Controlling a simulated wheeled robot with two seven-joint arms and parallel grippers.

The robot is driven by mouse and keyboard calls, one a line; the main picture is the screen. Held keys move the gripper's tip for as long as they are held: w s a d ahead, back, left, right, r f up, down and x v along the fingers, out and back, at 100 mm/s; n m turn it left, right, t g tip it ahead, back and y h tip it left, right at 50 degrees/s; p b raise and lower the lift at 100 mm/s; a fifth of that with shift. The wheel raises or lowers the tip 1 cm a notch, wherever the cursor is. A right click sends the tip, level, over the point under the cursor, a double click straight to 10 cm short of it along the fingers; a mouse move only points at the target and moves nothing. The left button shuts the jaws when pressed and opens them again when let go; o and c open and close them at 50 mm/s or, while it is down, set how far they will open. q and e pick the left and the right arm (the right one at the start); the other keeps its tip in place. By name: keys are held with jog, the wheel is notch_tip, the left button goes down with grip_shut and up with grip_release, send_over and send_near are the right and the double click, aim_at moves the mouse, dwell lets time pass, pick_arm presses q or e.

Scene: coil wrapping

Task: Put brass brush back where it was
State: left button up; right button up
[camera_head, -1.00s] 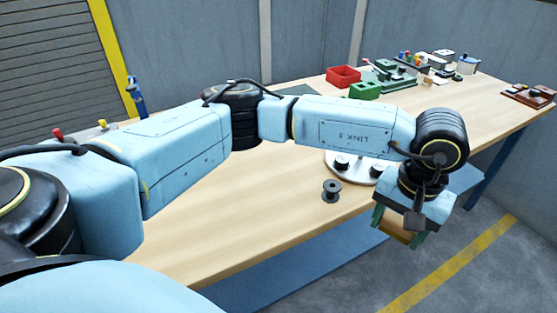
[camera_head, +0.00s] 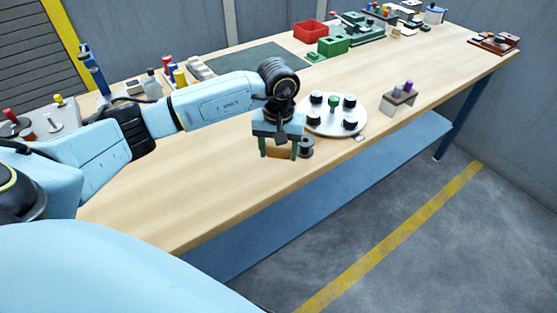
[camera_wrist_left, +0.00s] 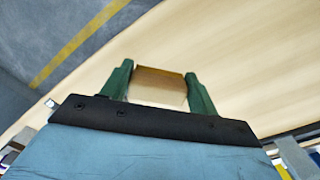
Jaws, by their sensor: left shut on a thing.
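My left gripper (camera_head: 278,152) has green fingers and is shut on the brass brush (camera_head: 279,154), a brown-gold block. It holds the brush above the front part of the wooden table, left of the round white plate. In the left wrist view the brush (camera_wrist_left: 159,86) sits between the two green fingertips (camera_wrist_left: 160,82), with a thin pale fringe along its lower edge. The height of the brush above the table is hard to tell. My right gripper is in neither view.
The round white plate (camera_head: 325,127) with several black knobs stands right of the gripper. A dark spool (camera_head: 307,147) is close beside the gripper. A small block with purple pegs (camera_head: 398,100) stands further right. Red (camera_head: 310,31) and green bins line the back. The table's front left is clear.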

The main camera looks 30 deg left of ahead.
aim_at(278, 155)
pick_arm(q)
jog(key=shift+f, duration=1.95)
jog(key=shift+f, duration=0.15)
jog(key=o, duration=0.9)
jog(key=shift+o, duration=0.2)
notch_tip(278, 155, up, 12)
jog(key=shift+r, duration=0.2)
